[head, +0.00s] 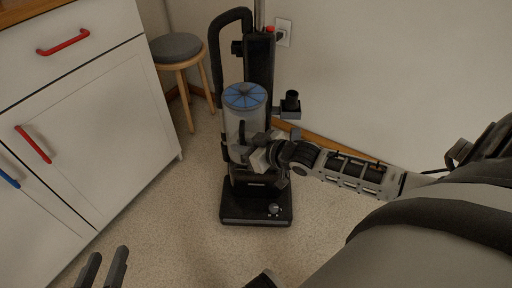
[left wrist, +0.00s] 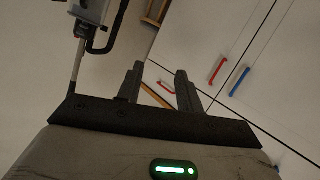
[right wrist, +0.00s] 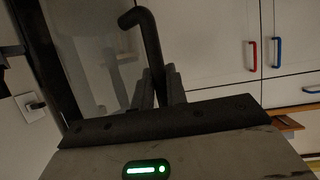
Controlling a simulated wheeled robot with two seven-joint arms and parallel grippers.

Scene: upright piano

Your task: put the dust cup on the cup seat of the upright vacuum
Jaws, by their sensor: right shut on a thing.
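The upright vacuum (head: 261,62) stands on the floor in the middle of the head view, with a black base (head: 250,207). The clear dust cup (head: 236,122) with a blue lid (head: 245,95) is upright in front of the vacuum's body. It also shows, blurred, in the right wrist view (right wrist: 92,62). My right gripper (head: 260,157) is shut on the cup's black handle (right wrist: 152,40), low on the cup's right side. The cup seat is hidden behind the cup and gripper; I cannot tell whether the cup touches it. My left gripper (head: 103,262) is open and empty at the lower left.
A white cabinet (head: 105,115) with red and blue handles stands at the left. A round stool (head: 177,48) is behind, left of the vacuum. A wall outlet (head: 283,32) is at the back. A black part (head: 290,103) sticks out right of the cup. The floor in front is clear.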

